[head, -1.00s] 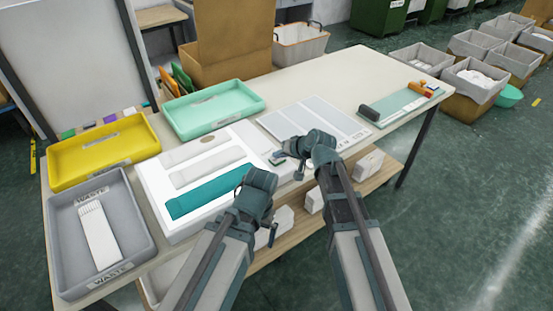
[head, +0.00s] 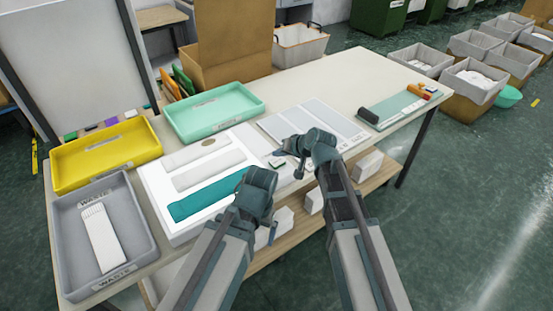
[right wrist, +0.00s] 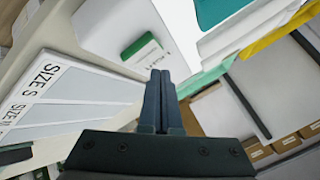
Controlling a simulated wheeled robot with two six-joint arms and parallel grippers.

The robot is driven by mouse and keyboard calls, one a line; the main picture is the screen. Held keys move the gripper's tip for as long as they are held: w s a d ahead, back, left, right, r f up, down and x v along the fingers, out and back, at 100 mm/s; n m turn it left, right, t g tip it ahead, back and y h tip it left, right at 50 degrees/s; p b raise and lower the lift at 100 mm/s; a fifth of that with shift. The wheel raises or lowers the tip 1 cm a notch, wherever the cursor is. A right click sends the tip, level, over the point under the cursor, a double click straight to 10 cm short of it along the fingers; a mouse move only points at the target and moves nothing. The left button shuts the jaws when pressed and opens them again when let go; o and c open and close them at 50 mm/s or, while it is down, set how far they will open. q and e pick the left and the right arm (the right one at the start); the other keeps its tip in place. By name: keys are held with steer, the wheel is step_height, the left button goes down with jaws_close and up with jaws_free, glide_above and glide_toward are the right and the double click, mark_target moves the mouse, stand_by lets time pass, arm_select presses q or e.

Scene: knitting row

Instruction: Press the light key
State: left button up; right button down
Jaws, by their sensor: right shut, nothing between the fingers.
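The light key is a small green block (right wrist: 138,46) on a white labelled plate at the light panel's edge. In the head view it is a tiny dark-green spot (head: 277,162) just below my right fingers. My right gripper (head: 281,153) is shut and empty; in the right wrist view its closed fingertips (right wrist: 160,74) appear just below and right of the key. I cannot tell whether they touch it. The white light panel (head: 212,212) looks bright, with two white knitted strips and a teal strip (head: 205,197) on it. My left gripper (head: 254,183) is over its right front edge, fingertips mostly hidden.
A grey waste tray (head: 72,265) and a yellow tray (head: 105,150) stand left; a mint tray (head: 213,110) stands behind the panel. A size chart (head: 310,120) lies right of the panel. The table's far right has a green mat (head: 400,105).

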mark_target(279, 164)
steer(key=shift+r+p, duration=2)
steer(key=shift+r, duration=0.4)
steer(key=shift+f, duration=0.1)
steer(key=s+d+f+n+g+h, duration=0.1)
steer(key=s+f+g+h, duration=0.1)
steer(key=s, duration=0.6)
steer(key=s+d+f+n+g+h, duration=0.2)
steer(key=s+h, duration=0.1)
steer(key=s, duration=0.6)
steer(key=s+d+f+n+g+h, duration=0.1)
steer(key=s+d+f+g+h, duration=0.1)
steer(key=s, duration=0.6)
steer(key=shift+s+d+f+g+h, duration=0.25)
steer(key=shift+s+g+h, duration=0.1)
steer(key=shift+g, duration=0.25)
